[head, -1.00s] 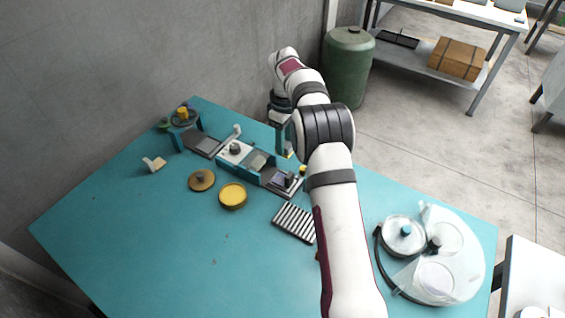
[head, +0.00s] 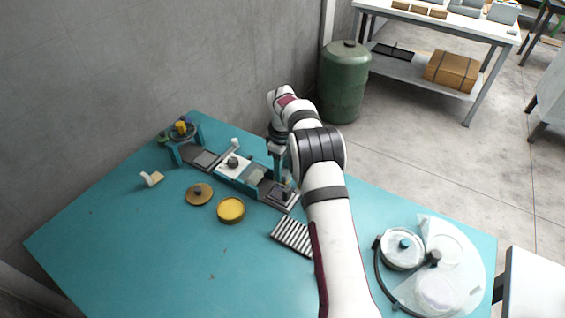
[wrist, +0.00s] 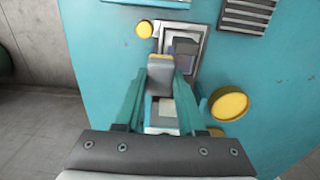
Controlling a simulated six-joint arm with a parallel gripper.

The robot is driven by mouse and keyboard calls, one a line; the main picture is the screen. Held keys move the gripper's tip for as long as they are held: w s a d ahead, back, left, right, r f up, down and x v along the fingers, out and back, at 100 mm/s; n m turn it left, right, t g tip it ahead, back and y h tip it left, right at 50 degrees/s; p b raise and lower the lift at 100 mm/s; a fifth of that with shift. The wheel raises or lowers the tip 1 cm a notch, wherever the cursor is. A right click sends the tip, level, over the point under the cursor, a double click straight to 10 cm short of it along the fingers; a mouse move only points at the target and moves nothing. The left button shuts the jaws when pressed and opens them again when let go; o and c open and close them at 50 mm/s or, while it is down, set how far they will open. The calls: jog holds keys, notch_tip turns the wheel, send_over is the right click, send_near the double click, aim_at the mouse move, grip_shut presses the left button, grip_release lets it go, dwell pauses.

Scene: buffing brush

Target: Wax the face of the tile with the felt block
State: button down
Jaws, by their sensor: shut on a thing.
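My gripper (wrist: 160,85) is shut on the felt block (wrist: 160,75), a grey block with a thin tan edge, seen between the teal fingers in the wrist view. In the head view my gripper (head: 277,168) is upright above the row of fixtures at the table's back edge; the block is not clear there. What looks like the tile (wrist: 183,48) lies in a pale-edged frame just beyond the block, partly covered by a dark shape. Its dark holder (head: 272,198) is at the row's right end in the head view. I cannot tell whether block and tile touch.
An open yellow wax tin (head: 231,208) and its lid (head: 200,194) sit in front of the row. A ribbed rack (head: 293,235) is to the right. A small white-handled brush (head: 151,179) lies left. A lidded pot (head: 403,249) stands far right. The front left table is clear.

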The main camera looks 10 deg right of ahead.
notch_tip(320, 180, down, 3)
jog(key=shift+s+a+r, duration=0.15)
jog(key=shift+r, duration=0.05)
jog(key=shift+s+a, duration=1.9)
jog(key=shift+w+d, duration=2.05)
jog(key=shift+r, duration=4.05)
